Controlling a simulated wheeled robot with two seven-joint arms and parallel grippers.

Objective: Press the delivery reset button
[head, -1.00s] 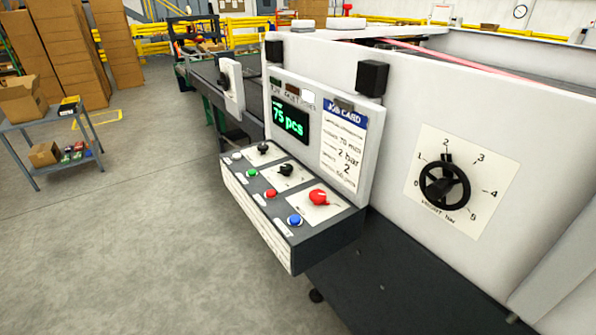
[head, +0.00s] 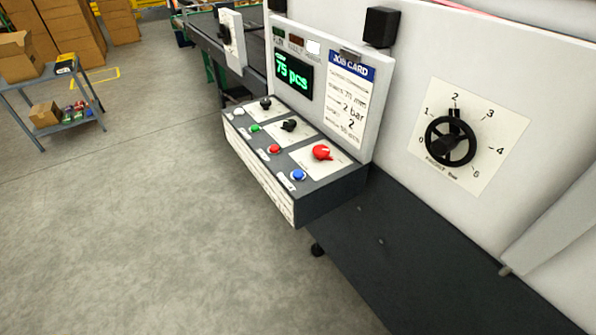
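A control box (head: 262,190) juts out from the machine's front. Its top carries a white button (head: 238,112), a green button (head: 255,128), a red button (head: 274,149) and a blue button (head: 298,175) along the near edge. Behind them are small black knobs, one of them a black selector (head: 289,125), and a red rotary knob (head: 321,152). The small labels beside the buttons are too small to read, so I cannot tell which is the delivery reset button. Neither of my grippers is in view.
Above the box, a panel has a green "75 pcs" display (head: 292,74), indicator lamps and a job card (head: 350,95). A black pressure dial (head: 450,138) is on the white machine wall at right. A grey cart (head: 45,95) stands far left. The floor before the box is clear.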

